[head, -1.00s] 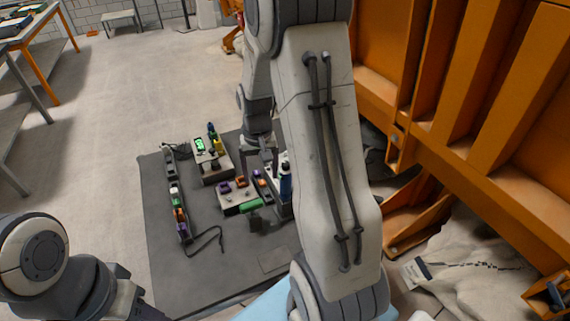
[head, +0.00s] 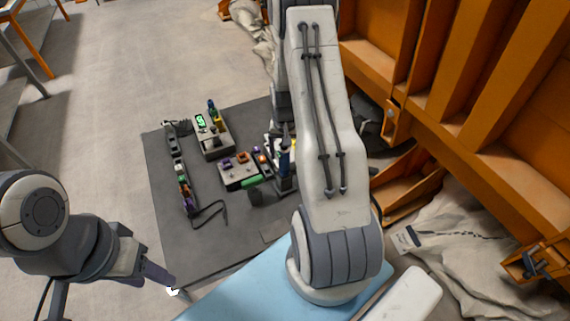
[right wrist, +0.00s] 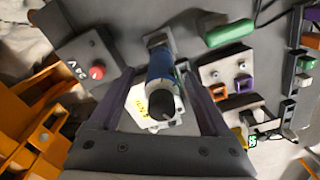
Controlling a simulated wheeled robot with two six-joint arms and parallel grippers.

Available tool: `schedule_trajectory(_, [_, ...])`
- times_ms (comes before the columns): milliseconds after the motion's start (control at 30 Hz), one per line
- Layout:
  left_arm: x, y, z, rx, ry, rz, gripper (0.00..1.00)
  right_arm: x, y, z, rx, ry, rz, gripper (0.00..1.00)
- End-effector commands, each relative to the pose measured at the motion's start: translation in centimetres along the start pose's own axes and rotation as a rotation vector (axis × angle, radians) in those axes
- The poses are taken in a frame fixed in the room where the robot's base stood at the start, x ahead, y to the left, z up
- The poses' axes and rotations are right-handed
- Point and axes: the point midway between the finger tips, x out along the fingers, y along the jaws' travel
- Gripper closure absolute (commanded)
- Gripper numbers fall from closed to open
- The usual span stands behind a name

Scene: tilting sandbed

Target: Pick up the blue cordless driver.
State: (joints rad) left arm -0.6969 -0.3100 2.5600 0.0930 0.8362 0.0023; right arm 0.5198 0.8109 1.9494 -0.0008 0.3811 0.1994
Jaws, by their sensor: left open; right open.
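The blue cordless driver (head: 284,160) stands upright on the right part of the grey mat, beside my right arm. In the right wrist view the driver (right wrist: 161,68) lies between the two spread fingers of my right gripper (right wrist: 160,80), with its dark end toward the camera. The fingers stand on either side of it, and I cannot tell whether they touch it. In the head view my right arm largely hides that gripper. My left gripper (head: 160,278) is open and empty at the lower left, near the mat's front left edge.
A grey box with a green display (head: 211,135), a block with coloured parts (head: 240,169) and a long strip of coloured items (head: 179,170) lie on the mat (head: 188,248). A box with a red button (right wrist: 92,70) is nearby. An orange steel frame (head: 455,110) stands right.

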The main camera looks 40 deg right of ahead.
Motion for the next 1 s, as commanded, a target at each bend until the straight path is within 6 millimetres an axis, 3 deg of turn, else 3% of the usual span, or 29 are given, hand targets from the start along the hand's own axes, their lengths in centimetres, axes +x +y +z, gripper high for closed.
schedule_trajectory(67, [-1.1,0.1,-0.1,0.0,0.0,0.0,0.5,0.8,-0.1,0.2,-0.001,-0.006,0.001,0.19])
schedule_trajectory(233, [-1.5,0.1,-0.1,0.0,0.0,0.0,0.5,2.9,-0.1,0.1,0.0,-0.002,0.0,0.19])
schedule_trajectory(533, [-1.5,0.1,-0.1,0.0,0.0,0.0,0.5,3.5,-0.1,0.0,0.0,0.0,0.0,0.19])
schedule_trajectory(567, [-1.5,0.1,-0.1,0.0,0.0,0.0,0.5,3.5,-0.1,0.0,0.0,0.0,0.0,0.23])
schedule_trajectory(767, [-1.5,0.1,-0.1,0.0,0.0,0.0,0.5,3.4,-0.1,0.0,0.0,0.0,0.0,1.0])
schedule_trajectory(1000, [-1.5,0.1,-0.1,0.0,0.0,0.0,0.5,3.3,-0.1,-0.1,0.0,0.002,0.0,1.0])
